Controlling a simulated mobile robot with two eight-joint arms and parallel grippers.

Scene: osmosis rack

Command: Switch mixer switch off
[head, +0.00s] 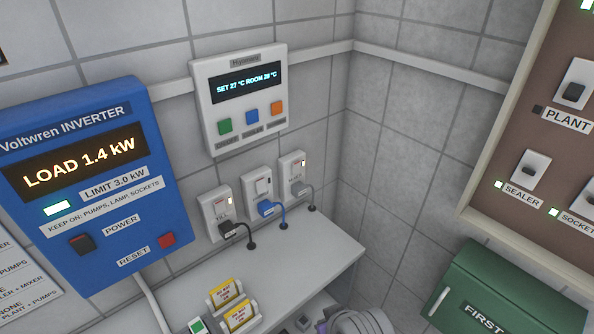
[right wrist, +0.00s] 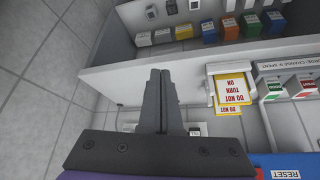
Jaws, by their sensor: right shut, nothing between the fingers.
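Three white socket units with rocker switches are on the tiled wall in the head view. The right socket (head: 293,167) holds a grey plug (head: 299,188) whose small label seems to read MIXER. A small light glows beside its switch. The middle socket (head: 262,186) has a blue plug and no clear light. The left socket (head: 216,207) has a black plug and a lit light. My right gripper (right wrist: 160,75) is shut and empty in the right wrist view, in front of a white shelf edge. My left gripper is out of view.
A blue inverter (head: 120,165) and a white thermostat panel (head: 238,95) hang near the sockets. A white shelf (head: 320,255) runs below, with yellow tags (head: 238,316) in front. At right are a brown switch board (head: 490,180) and a green first-aid box (head: 510,290).

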